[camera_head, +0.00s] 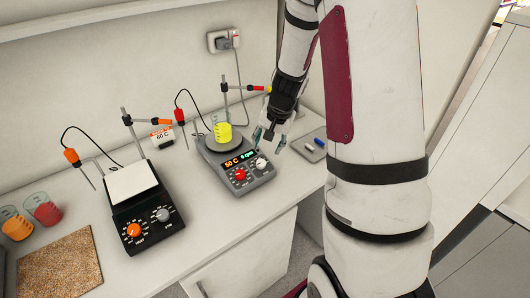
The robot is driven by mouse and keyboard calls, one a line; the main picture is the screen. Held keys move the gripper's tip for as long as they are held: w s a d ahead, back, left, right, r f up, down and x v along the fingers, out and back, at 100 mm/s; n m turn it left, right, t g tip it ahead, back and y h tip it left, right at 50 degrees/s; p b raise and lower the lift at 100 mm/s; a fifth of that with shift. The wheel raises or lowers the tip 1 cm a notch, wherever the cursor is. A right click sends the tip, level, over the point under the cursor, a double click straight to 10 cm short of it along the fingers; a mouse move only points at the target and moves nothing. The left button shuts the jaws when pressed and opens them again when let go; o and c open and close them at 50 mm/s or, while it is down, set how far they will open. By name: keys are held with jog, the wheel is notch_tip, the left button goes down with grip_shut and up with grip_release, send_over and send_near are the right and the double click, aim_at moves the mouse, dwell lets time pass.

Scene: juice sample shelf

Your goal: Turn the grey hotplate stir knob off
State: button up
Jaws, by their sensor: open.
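The grey hotplate (208,161) stands on the bench at the picture's centre. Its front panel has a red knob (240,175) on the left and a white knob (261,163) on the right. Its display (240,159) shows an orange 50 C and small green text that looks like 0 rpm. The knob labels are too small to read. A beaker of yellow liquid (223,132) stands on its plate. My gripper (270,138) is open and empty, pointing down just above and behind the white knob, seemingly apart from it.
A black hotplate (148,208) with a white top stands left, beside a 60 C card (162,136). Stands with probes rise behind both hotplates. Beakers of orange (16,226) and red liquid (46,211) and a cork mat (62,264) lie far left. A small tray (309,147) lies right.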

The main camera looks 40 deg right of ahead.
jog(key=shift+v, duration=1)
jog(key=shift+a+r, duration=0.1)
jog(key=s+a+r+n+t+b, duration=0.1)
jog(key=s+a+r+n, duration=0.2)
jog(key=a+r, duration=0.35)
jog(key=s+a+r+n, duration=0.3)
jog(key=a+r, duration=0.3)
jog(key=r, duration=0.2)
jog(key=s+a+r+n, duration=0.2)
jog(key=s, duration=0.4)
jog(key=s+a+r+n+t+b, duration=0.1)
jog(key=s+a+r+n, duration=0.1)
jog(key=s, duration=0.5)
jog(key=shift+a+r+n+b, duration=0.3)
jog(key=shift+a+r, duration=0.15)
jog(key=shift+a, duration=0.4)
